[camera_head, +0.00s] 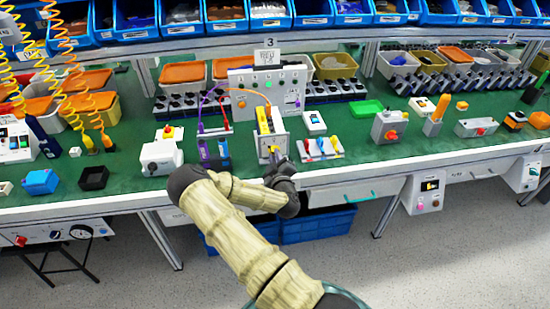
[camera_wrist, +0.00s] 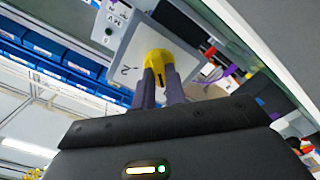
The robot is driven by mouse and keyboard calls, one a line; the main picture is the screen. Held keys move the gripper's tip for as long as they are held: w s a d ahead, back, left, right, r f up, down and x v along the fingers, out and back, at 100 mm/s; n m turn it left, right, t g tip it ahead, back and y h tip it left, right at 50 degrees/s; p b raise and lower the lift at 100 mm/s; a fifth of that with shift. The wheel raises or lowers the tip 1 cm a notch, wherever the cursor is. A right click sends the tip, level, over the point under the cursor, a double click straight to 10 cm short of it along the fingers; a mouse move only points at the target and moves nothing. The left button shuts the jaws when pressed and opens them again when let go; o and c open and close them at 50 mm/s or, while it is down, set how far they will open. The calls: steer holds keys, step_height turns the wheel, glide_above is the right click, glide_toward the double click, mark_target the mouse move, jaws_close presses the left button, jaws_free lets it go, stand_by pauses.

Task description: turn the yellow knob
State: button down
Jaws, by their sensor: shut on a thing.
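The yellow knob (camera_wrist: 157,59) shows in the wrist view on the pale front plate (camera_wrist: 130,54) of a box, which bears a dark mark beside the knob. My gripper (camera_wrist: 160,76) has its two dark fingers on either side of the knob, shut on it. A dark slot or mark shows on the knob between the fingers. In the head view my gripper (camera_head: 275,160) is at the front of a white box (camera_head: 284,139) near the front edge of the green bench. My wrist and fingers largely hide the knob there.
On the green bench (camera_head: 350,172), a white switch box (camera_head: 160,157) stands to the left, and a stand with colored handles (camera_head: 321,147) is close on the right. A white panel with cables (camera_head: 262,92) stands behind. Blue bins (camera_head: 318,226) are below.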

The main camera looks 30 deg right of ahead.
steer(key=c, duration=1.4)
jaws_free()
steer(key=shift+w, duration=0.1)
steer(key=shift+c, duration=0.2)
steer(key=shift+s+a, duration=0.1)
steer(key=shift+s, duration=0.1)
steer(key=p+v, duration=0.1)
steer(key=v, duration=1.6)
steer(key=shift+p, duration=0.3)
steer(key=shift+r, duration=0.1)
